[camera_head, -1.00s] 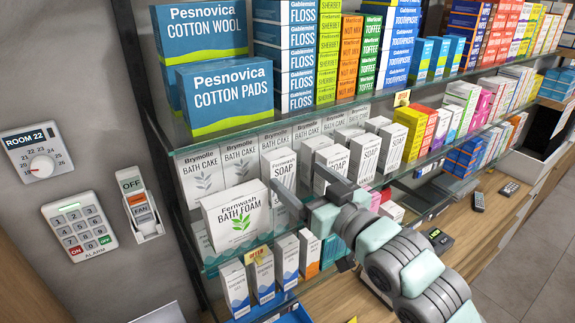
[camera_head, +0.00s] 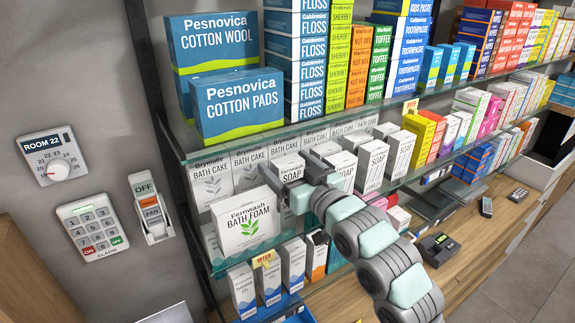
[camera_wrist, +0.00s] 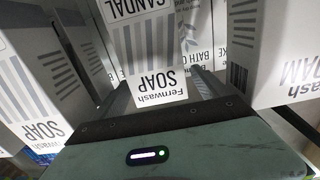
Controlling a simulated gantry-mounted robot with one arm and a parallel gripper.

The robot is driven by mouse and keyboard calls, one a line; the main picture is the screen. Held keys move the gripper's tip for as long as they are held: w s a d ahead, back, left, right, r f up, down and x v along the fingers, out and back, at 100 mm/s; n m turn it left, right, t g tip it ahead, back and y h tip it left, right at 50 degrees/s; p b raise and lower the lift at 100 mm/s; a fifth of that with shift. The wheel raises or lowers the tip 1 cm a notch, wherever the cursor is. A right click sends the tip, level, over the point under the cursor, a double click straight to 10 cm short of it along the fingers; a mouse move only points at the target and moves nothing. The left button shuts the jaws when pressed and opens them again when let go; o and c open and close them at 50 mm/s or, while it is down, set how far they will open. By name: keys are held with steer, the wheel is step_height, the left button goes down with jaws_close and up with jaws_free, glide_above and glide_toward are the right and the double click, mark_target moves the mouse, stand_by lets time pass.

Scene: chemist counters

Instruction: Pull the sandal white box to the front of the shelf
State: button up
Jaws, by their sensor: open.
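The white Fernwash soap box marked SANDAL (camera_wrist: 148,50) stands on the middle shelf and fills the centre of the wrist view, where its lettering appears upside down. In the head view the same soap box (camera_head: 286,168) is just right of the bath foam box and partly covered by my gripper. My gripper (camera_head: 307,184) is open at the shelf front. In the wrist view my gripper (camera_wrist: 160,88) has one finger on each side of the box's near end. I cannot tell whether either finger touches it.
A bath foam box (camera_head: 246,222) is close on the left in the head view. Another soap box (camera_head: 342,168) stands close on the right. Bath cake boxes (camera_head: 209,182) line the back. A glass shelf with cotton pads (camera_head: 238,105) is above, and small cartons (camera_head: 268,281) are below.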

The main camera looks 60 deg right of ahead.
steer(key=c, duration=1.5)
steer(key=shift+s, duration=0.15)
steer(key=shift+v, duration=0.9)
steer(key=shift+p+v, duration=0.35)
steer(key=shift+v, duration=1.3)
steer(key=o, duration=1.5)
